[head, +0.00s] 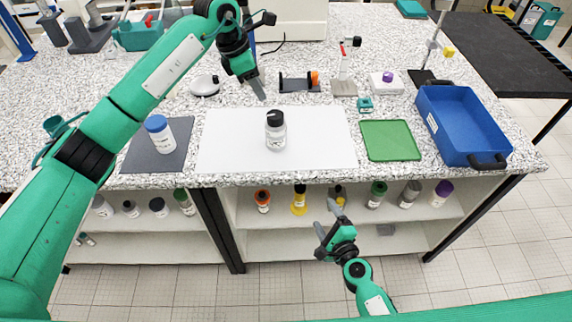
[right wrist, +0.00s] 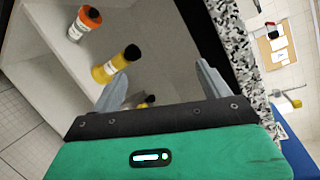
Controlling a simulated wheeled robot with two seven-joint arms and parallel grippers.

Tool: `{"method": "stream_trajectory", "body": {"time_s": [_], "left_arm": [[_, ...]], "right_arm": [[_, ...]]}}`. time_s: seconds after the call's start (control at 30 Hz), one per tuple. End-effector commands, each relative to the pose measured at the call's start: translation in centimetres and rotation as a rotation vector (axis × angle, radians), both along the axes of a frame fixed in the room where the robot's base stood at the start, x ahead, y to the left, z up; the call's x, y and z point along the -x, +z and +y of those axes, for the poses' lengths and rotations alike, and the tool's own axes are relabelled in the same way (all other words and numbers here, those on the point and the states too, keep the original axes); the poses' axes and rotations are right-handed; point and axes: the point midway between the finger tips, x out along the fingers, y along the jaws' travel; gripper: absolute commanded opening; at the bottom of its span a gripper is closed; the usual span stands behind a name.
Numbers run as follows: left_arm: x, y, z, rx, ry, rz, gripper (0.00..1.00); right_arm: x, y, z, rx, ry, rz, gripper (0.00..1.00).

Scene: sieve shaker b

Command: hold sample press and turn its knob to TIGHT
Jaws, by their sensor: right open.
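A low dark grey fixture (head: 292,86) with an orange knob (head: 314,78) stands at the back of the bench, behind the white mat. It looks like the sample press, though its markings are too small to read. My left gripper (head: 258,90) points down just left of it, apart from it. Its fingers overlap in the head view, so its opening is unclear. My right gripper (head: 331,212) is open and empty, low in front of the bench shelves. Its two spread fingers also show in the right wrist view (right wrist: 160,86).
A black-capped bottle (head: 275,132) stands on the white mat (head: 225,150). A blue-capped jar (head: 158,134), green tray (head: 390,140) and blue bin (head: 450,115) flank it. A purple-knobbed white device (head: 385,84) and a stand (head: 344,86) are right of the fixture. Bottles line the shelf below.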

Motion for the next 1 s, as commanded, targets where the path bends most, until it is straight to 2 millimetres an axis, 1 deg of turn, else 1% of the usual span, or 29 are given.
{"method": "stream_trajectory", "body": {"time_s": [0.03,0.07,0.1,0.13,0.2,0.27,0.3,0.43,0.5,0.6,0.7,0.87,1.0], "left_arm": [[0.0,0.0,0.0,0.000,0.000,0.000,0.36],[0.0,0.0,0.0,0.000,0.000,0.000,0.36],[0.0,0.0,0.0,0.000,0.000,0.000,0.36],[0.0,0.0,0.0,0.000,0.000,0.000,0.36],[0.0,0.0,0.0,0.000,0.000,0.000,0.36],[0.0,0.0,0.0,0.000,0.000,0.000,0.36],[0.0,0.0,0.0,0.000,0.000,0.000,0.36],[0.0,0.0,0.0,0.000,0.000,0.000,0.36],[0.0,0.0,0.0,0.000,0.000,0.000,0.36],[0.0,0.0,0.0,0.000,0.000,0.000,0.36],[0.0,0.0,0.0,0.000,0.000,0.000,0.36],[0.0,0.0,0.0,0.000,0.000,0.000,0.36],[0.0,0.0,0.0,0.000,0.000,0.000,0.36]], "right_arm": [[-0.6,3.3,0.2,-0.103,-0.019,-0.034,0.79],[-0.8,5.0,0.2,-0.168,-0.029,-0.049,0.79],[-1.1,7.4,0.4,-0.259,-0.041,-0.068,0.79],[-1.4,9.0,0.6,-0.329,-0.050,-0.079,0.79],[-2.1,11.9,1.4,-0.492,-0.068,-0.090,0.79],[-3.0,13.5,2.5,-0.625,-0.087,-0.081,0.79],[-3.7,14.1,3.5,-0.711,-0.100,-0.066,0.79],[-5.8,15.0,6.9,-0.934,-0.140,0.006,0.79],[-6.6,15.2,8.5,-1.018,-0.156,0.045,0.79],[-7.3,15.3,10.1,-1.097,-0.173,0.087,0.79],[-7.7,15.3,10.9,-1.137,-0.182,0.112,0.79],[-8.9,15.3,11.4,-1.148,-0.184,0.119,0.79],[-11.1,15.4,11.9,-1.147,-0.183,0.118,0.79]]}}
